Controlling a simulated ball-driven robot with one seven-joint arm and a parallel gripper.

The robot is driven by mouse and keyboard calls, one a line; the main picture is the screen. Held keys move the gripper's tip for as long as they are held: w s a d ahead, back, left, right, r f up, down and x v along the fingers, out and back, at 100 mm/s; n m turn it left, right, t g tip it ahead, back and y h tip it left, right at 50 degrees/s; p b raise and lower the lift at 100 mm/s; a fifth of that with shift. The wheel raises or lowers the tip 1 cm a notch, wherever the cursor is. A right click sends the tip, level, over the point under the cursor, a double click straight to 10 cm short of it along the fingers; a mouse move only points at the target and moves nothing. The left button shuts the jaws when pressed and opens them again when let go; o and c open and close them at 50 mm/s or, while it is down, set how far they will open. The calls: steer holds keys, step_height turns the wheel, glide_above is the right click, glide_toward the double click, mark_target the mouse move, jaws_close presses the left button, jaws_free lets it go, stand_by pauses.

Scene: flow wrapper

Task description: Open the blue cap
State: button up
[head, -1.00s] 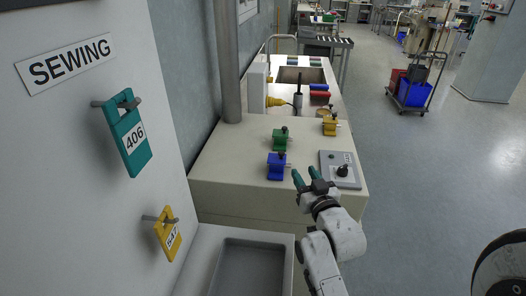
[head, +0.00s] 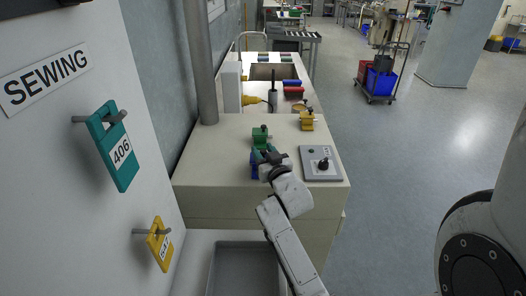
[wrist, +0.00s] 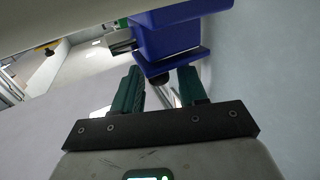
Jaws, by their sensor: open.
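The blue cap (head: 254,172) sits on the beige machine top, mostly hidden behind my gripper (head: 266,151) in the head view. In the wrist view it is a blue block (wrist: 168,40) with a wider blue plate and a metal pin at its left. My gripper also shows in the wrist view (wrist: 160,82), with its teal fingers open and apart. The fingertips are close to the blue plate, and a dark rod-like part shows between them. I cannot tell whether a finger touches the cap.
A green cap (head: 260,134) stands just behind the blue one, and a yellow cap (head: 307,121) stands farther back right. A grey panel with a black knob (head: 322,164) lies to the right. A vertical grey pole (head: 199,65) rises at the left.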

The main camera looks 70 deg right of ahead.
steer(key=shift+w+d, duration=0.2)
steer(key=shift+d, duration=0.05)
steer(key=shift+c, duration=0.2)
jaws_close()
steer(key=shift+r, duration=0.15)
